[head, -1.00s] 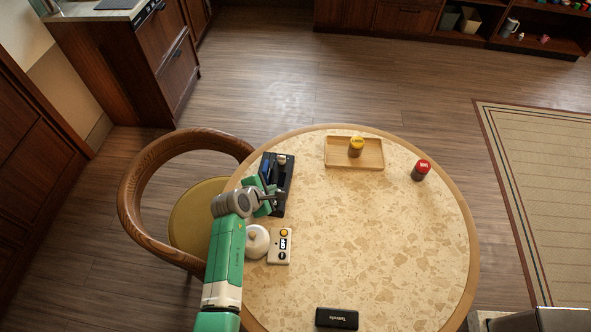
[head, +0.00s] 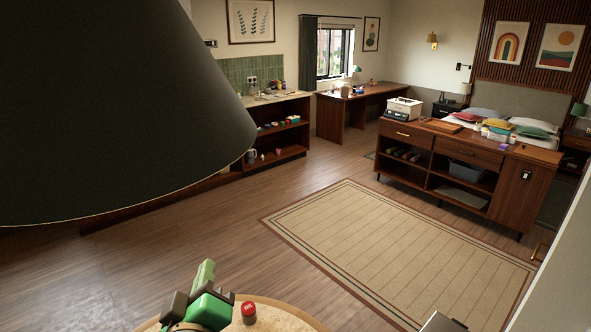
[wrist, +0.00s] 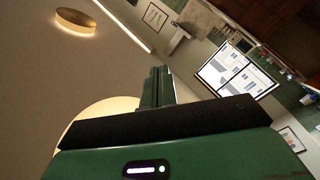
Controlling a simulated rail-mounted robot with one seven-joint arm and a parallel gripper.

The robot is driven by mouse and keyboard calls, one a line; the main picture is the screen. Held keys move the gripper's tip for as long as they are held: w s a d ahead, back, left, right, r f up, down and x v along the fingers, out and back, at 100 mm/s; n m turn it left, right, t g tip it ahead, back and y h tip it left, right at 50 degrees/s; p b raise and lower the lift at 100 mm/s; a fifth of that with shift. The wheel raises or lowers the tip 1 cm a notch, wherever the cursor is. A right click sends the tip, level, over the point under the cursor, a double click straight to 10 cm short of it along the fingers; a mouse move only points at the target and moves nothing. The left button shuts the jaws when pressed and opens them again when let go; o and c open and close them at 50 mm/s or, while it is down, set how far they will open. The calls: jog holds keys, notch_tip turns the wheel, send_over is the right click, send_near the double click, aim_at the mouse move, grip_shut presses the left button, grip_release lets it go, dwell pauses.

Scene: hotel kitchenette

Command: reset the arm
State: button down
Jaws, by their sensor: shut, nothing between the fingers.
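My gripper (wrist: 157,88) is shut and empty. In the wrist view its dark green fingers lie together and point up toward the ceiling and upper wall. In the head view my green and dark grey arm end (head: 207,308) shows at the bottom edge, over the far side of the round table (head: 285,316). The fingertips are hard to make out there. Most of the table and my arm are out of the head view.
A red-capped jar (head: 248,310) stands on the table just right of my arm end. A large dark lampshade (head: 110,110) fills the upper left. A striped rug (head: 390,245) and a wooden sideboard (head: 450,170) lie beyond. The wood floor (head: 215,235) between is clear.

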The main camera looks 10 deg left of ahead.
jog(key=s+d+r+m+t+h, duration=0.25)
jog(key=s+d+r+m, duration=0.3)
jog(key=d+r, duration=0.45)
jog(key=s+d+r+m+t+h, duration=0.2)
jog(key=s+d+r+m+t, duration=0.4)
jog(key=d+r, duration=0.5)
jog(key=s+r+p, duration=0.3)
jog(key=r+p, duration=1.6)
jog(key=r, duration=0.2)
jog(key=shift+d+r+m+g+p, duration=0.15)
jog(key=shift+d+m+g+p, duration=0.2)
jog(key=shift+g, duration=0.1)
jog(key=shift+s, duration=0.1)
